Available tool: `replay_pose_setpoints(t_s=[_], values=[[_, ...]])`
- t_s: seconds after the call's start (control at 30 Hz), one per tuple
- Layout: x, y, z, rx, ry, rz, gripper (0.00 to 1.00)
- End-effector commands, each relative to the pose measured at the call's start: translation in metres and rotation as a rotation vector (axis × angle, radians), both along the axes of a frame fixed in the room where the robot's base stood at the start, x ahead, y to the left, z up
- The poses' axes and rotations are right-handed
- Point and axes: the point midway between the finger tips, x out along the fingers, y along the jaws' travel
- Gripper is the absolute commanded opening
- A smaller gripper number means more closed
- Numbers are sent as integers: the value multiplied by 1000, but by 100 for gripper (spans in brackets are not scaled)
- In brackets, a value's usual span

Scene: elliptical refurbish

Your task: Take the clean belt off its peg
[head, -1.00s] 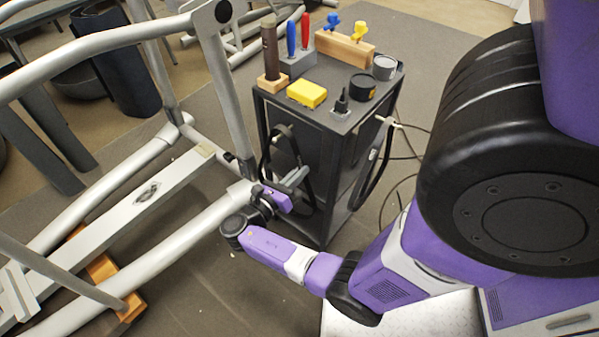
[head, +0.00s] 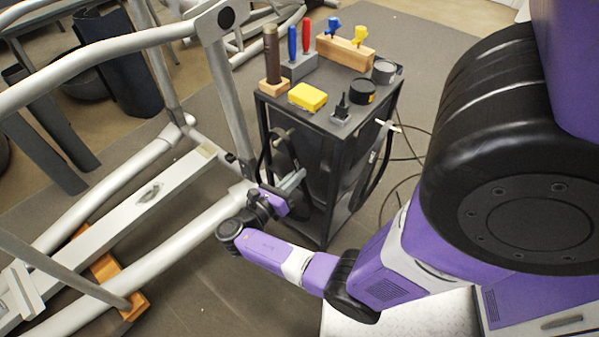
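One black belt (head: 264,152) hangs as a loop on the left face of the dark tool cart (head: 325,150). A second black belt (head: 372,172) hangs on the cart's right face, near a white peg (head: 385,123). I cannot tell from their looks which belt is the clean one. My gripper (head: 293,181) is at the left face, with its grey fingers at the lower part of the left belt's loop. The fingers are small and overlap the belt and the dark cart, so I cannot tell whether they are shut on it.
The cart top holds a yellow block (head: 307,97), a brown-handled tool (head: 271,54), red and blue handled tools, dark tins and a wooden block (head: 345,50). The grey elliptical frame (head: 150,200) stands close on the left. Cables lie on the floor at right.

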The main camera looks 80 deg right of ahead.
Motion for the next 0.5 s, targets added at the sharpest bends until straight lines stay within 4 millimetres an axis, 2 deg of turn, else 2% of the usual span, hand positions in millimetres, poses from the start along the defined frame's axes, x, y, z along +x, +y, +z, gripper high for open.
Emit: replay_pose_setpoints(t_s=[0.5], values=[[18, 28, 1, -1, 0, 0, 0]])
